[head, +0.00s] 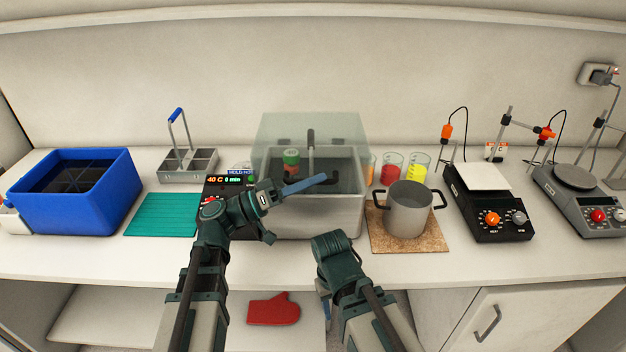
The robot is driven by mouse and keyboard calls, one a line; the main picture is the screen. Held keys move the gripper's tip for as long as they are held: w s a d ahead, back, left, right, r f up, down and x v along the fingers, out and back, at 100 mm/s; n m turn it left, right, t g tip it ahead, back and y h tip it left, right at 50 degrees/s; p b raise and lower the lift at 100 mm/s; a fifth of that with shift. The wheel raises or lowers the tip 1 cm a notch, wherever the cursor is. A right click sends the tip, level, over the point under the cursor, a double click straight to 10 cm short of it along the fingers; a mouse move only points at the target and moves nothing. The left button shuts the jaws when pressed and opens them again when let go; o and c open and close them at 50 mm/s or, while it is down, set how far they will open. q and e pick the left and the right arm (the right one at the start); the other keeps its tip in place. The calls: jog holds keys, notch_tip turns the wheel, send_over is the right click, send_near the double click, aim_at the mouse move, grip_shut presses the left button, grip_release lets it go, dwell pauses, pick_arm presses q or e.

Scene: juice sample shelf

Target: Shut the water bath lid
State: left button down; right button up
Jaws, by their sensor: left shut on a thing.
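The water bath (300,224) is a grey box in the middle of the counter. Its see-through greenish lid (343,126) is raised, with the bath's inside showing through and below it. A dark bar, seemingly the lid handle (311,138), shows against it. My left gripper (325,177) reaches in from the left over the bath's front, its bluish fingers shut together at the dark parts; the exact contact is hard to see. A bottle with a green and red top (291,158) stands in the bath. My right gripper (325,307) hangs low before the counter, its fingers mostly hidden.
A control box (225,181) and teal mat (162,215) lie left, with a grey caddy (187,176) and blue bin (78,192) beyond. A pot (408,212) on a cork mat (432,240), beakers (391,170) and a hotplate (487,205) stand right.

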pick_arm(q)
jog(key=shift+s+f+b, duration=0.25)
jog(key=shift+f+b, duration=0.15)
jog(key=shift+f, duration=0.3)
pick_arm(e)
jog(key=shift+f, duration=0.7)
pick_arm(q)
jog(key=c, duration=1.1)
grip_release()
jog(key=shift+c, duration=0.2)
jog(key=shift+a+f, duration=0.1)
pick_arm(e)
jog(key=shift+a+f, duration=0.1)
